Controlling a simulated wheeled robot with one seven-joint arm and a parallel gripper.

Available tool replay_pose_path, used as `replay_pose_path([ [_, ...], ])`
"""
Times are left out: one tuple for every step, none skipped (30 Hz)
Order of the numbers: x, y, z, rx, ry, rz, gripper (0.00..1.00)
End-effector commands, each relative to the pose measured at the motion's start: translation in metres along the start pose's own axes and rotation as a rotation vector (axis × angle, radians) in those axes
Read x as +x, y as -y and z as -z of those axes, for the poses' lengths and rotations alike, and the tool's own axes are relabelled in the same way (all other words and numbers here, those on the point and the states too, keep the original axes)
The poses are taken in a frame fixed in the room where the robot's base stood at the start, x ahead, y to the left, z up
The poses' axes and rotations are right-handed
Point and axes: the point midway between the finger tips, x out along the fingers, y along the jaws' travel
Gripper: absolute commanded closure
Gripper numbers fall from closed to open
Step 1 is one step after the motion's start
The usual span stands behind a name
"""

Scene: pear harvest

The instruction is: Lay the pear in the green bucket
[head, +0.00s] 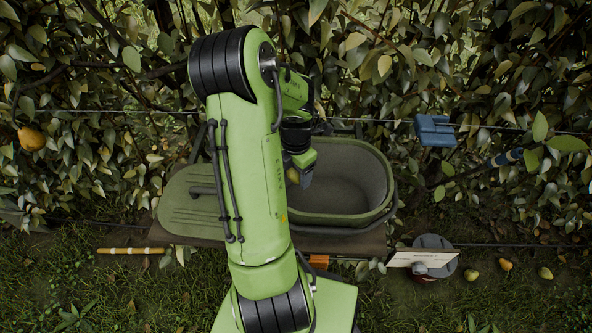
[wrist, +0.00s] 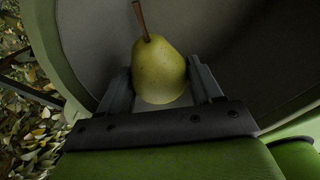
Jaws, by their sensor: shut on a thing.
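A yellow-green pear (wrist: 158,72) with a brown stem sits between the two fingers of my gripper (wrist: 164,85) in the wrist view. The fingers touch it on both sides, so my gripper is shut on it. Behind the pear, the grey inside of the green bucket (wrist: 72,62) fills most of the wrist view. In the head view the bucket (head: 385,205) is a green oval tub with a grey inside, right of my arm. My gripper (head: 303,178) is over the bucket's left part there. The pear's contact with the bucket floor cannot be told.
A green lid (head: 185,208) lies left of the bucket. A blue thing (head: 435,130) hangs in the leaves at the right. Another pear (head: 32,139) hangs far left. Several fruits (head: 471,275) lie on the grass at the right, near a grey round thing with a pale board (head: 420,257).

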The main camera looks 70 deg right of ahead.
Motion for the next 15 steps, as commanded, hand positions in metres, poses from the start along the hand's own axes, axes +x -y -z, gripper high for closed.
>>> replay_pose_path([
  [0.011,0.000,0.000,0.000,0.000,0.000,0.69],
  [0.015,0.000,0.000,0.000,0.000,0.000,0.69],
  [0.019,0.000,0.000,0.000,0.000,0.000,0.69],
  [0.023,0.000,0.000,0.000,0.000,0.000,0.69],
  [0.026,0.000,0.000,0.000,0.000,0.000,0.69],
  [0.031,0.000,0.000,0.000,0.000,0.000,0.69],
  [0.034,0.000,0.000,0.000,0.000,0.000,0.69],
  [0.038,0.000,0.000,0.000,0.000,0.000,0.69],
  [0.042,0.000,0.000,0.000,0.000,0.000,0.69],
  [0.046,0.000,0.000,0.000,0.000,0.000,0.69],
  [0.049,0.000,0.000,0.000,0.000,0.000,0.69],
  [0.054,0.000,0.000,0.000,0.000,0.000,0.69],
  [0.057,0.000,0.000,0.000,0.000,0.000,0.69],
  [0.060,0.000,0.000,0.000,0.000,-0.001,0.69],
  [0.065,0.000,0.000,0.000,0.001,-0.001,0.69],
])
